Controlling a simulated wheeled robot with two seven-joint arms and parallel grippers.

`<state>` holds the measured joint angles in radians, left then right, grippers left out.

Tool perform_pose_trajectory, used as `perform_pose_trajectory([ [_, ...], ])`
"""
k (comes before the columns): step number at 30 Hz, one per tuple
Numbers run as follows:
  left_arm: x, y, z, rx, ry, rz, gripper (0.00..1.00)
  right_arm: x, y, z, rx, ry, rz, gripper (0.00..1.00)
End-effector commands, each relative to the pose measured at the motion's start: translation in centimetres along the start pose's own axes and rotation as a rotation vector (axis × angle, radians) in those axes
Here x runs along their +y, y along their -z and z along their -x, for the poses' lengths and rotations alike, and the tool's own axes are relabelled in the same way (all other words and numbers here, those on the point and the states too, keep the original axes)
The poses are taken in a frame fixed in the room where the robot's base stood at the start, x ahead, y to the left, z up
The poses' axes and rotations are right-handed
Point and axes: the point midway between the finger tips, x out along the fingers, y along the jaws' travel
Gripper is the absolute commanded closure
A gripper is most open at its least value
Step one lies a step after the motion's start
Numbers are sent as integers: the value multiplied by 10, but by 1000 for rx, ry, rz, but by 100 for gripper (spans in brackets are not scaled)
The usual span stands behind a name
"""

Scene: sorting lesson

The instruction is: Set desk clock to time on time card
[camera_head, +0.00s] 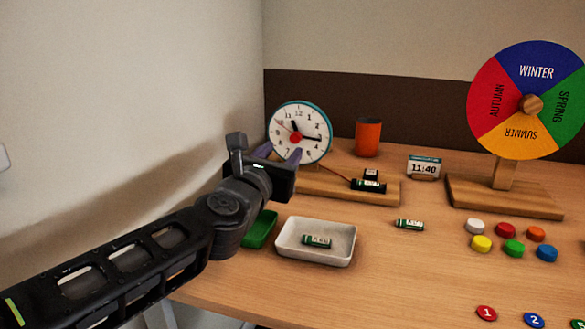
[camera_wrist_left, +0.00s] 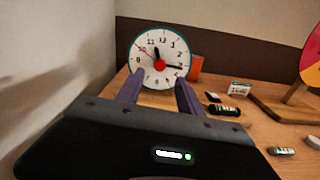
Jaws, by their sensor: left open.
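The desk clock (camera_head: 312,122) has a white face, a teal rim and a red centre knob (camera_head: 295,137). It stands at the back left on a wooden base (camera_head: 322,184). Its short hand points near 11 to 12 and its long hand near 3; a thin red hand points near 10. The time card (camera_head: 424,168) reads 11:40. My left gripper (camera_head: 278,153) is open and empty in front of the clock's lower part. In the left wrist view the clock (camera_wrist_left: 150,75) shows beyond and between the fingertips (camera_wrist_left: 159,90). I cannot tell whether they touch it.
A battery (camera_head: 369,186) sits on the base. A white tray (camera_head: 285,242) holds another; one (camera_head: 410,225) lies loose. An orange cup (camera_head: 367,138), season wheel (camera_head: 530,75) and several coloured discs (camera_head: 514,248) are further right.

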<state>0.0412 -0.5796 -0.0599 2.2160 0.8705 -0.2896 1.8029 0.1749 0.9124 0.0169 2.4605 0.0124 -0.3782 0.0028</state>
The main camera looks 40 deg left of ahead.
Motion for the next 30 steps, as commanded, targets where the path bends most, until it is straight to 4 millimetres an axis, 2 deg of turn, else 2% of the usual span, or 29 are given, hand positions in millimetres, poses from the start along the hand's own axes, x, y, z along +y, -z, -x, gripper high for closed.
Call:
perform_pose_trajectory([
  [14, 0, 1, -5, 1, 0, 0, 56, 1, 0, -2, 1, 1, 0, 100],
  [17, 0, 2, -15, 1, 0, -1, 56, 2, 0, -5, 1, 1, 0, 100],
  [27, 0, 3, -66, 2, 0, -1, 56, 6, 2, -16, 2, 4, -2, 100],
  [30, 0, 2, -75, 1, 0, 0, 56, 7, 2, -18, 2, 4, -2, 100],
])
